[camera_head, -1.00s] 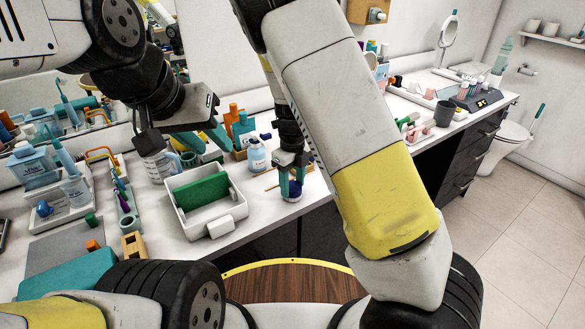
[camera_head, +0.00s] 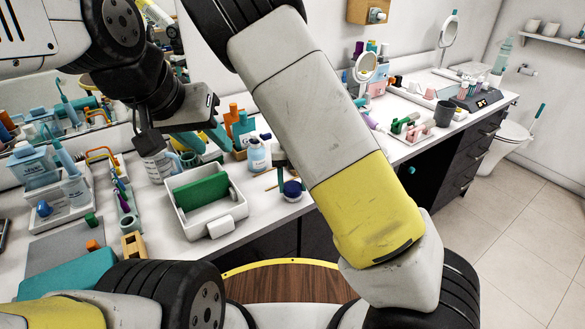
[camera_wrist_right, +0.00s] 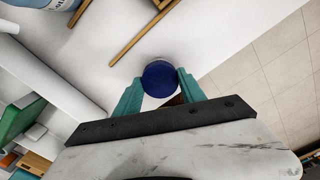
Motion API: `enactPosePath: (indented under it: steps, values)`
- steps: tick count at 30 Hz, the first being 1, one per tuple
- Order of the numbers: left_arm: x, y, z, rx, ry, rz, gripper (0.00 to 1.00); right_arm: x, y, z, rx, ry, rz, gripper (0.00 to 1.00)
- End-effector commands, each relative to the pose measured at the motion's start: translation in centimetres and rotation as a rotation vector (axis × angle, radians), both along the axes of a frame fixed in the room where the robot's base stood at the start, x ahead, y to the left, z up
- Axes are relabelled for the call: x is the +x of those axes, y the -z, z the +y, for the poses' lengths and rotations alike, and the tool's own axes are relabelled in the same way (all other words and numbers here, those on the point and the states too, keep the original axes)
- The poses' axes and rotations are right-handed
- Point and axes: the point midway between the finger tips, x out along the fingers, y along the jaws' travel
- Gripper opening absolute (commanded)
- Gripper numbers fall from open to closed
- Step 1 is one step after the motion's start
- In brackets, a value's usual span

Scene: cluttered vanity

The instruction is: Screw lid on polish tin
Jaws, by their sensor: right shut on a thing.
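A dark blue round lid (camera_wrist_right: 160,80) is between the teal fingers of my right gripper (camera_wrist_right: 160,77) in the right wrist view. The gripper is shut on it, with one finger on each side. In the head view the lid (camera_head: 292,188) is near the counter's front edge, with a paler rim beneath it. Whether it sits on the tin cannot be told, and my right arm hides much of that gripper. My left gripper (camera_head: 203,139) is open and empty above the counter at the left, behind the white tray.
A white tray (camera_head: 183,212) with a green block stands left of the lid. The counter's front edge (camera_head: 250,229) is near. Toiletries crowd the left.

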Motion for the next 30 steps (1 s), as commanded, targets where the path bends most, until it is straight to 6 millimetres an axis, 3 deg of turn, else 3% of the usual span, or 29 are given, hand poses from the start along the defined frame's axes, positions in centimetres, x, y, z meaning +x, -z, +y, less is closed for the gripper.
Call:
enactPosePath:
  steps: [4, 13, 20, 26, 27, 30]
  values:
    - [0.00, 0.00, 0.00, 0.000, 0.000, 0.000, 0.36, 0.28, -0.31, -0.01, 0.004, 0.100, -0.007, 0.00]
    - [0.00, 0.00, 0.00, 0.000, 0.000, 0.000, 0.36, 0.30, -0.32, -0.01, 0.004, 0.110, -0.008, 0.00]
    - [0.00, 0.00, 0.00, 0.000, 0.000, 0.000, 0.36, 0.29, -0.25, -0.02, -0.001, 0.328, -0.009, 0.00]
    - [0.00, 0.00, 0.00, 0.000, 0.000, 0.000, 0.36, 0.32, -0.34, 0.04, 0.004, 0.354, -0.008, 0.00]
    - [0.00, 0.00, 0.00, 0.000, 0.000, 0.000, 0.36, 0.33, -0.34, 0.04, 0.004, 0.353, -0.008, 0.49]
    - [0.00, 0.00, 0.00, 0.000, 0.000, 0.000, 0.36, 0.27, -0.28, 0.02, 0.003, 0.352, -0.007, 0.69]
